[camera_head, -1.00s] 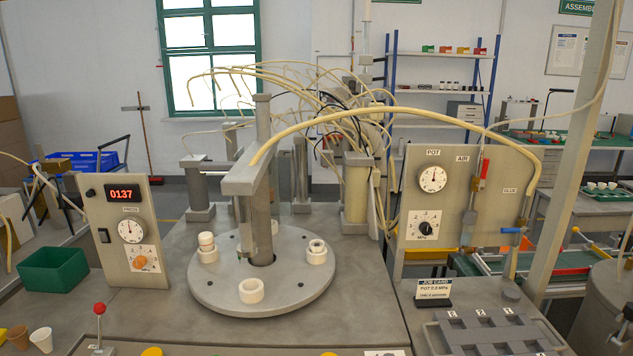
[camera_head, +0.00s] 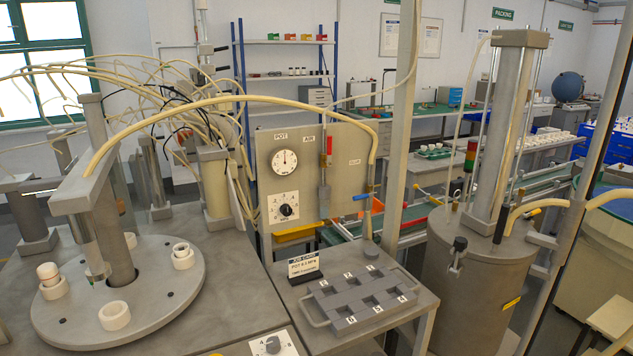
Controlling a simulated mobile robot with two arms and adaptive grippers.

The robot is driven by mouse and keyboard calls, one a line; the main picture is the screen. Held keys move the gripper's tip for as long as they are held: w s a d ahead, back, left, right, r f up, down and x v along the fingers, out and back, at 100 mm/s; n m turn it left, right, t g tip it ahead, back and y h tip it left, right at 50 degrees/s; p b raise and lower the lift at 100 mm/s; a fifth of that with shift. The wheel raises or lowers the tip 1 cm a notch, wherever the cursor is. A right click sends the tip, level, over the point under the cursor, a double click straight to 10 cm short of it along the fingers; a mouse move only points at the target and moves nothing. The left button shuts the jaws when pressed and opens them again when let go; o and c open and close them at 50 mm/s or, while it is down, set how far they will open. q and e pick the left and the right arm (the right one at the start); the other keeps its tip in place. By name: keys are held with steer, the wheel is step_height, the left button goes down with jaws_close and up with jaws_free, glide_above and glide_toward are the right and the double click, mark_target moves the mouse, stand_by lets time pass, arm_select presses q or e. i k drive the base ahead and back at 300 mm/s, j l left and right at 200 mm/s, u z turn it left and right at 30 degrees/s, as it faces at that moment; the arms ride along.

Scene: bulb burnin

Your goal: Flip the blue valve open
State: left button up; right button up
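The blue valve (camera_head: 361,197) is a small blue lever on the glue line at the right edge of the grey gauge panel (camera_head: 345,140). The lever lies about level and sticks out to the left, across the upright line. A cream hose (camera_head: 250,100) arches over from the left and comes down to this line. A pale outlet pipe (camera_head: 367,222) hangs below the lever, above the side table. Neither of my grippers is in view.
A red-handled air valve (camera_head: 328,150) is upright on the panel. A job card (camera_head: 304,264) and grey slotted tray (camera_head: 365,302) are on the side table. A post (camera_head: 401,130) and a tall tank (camera_head: 478,275) stand to the right. A round turntable (camera_head: 150,300) is at left.

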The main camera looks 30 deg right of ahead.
mark_target(361, 197)
steer(key=i+l+z, duration=0.65)
steer(key=i+z, duration=0.35)
steer(key=k+l, duration=0.05)
steer(key=k, duration=0.05)
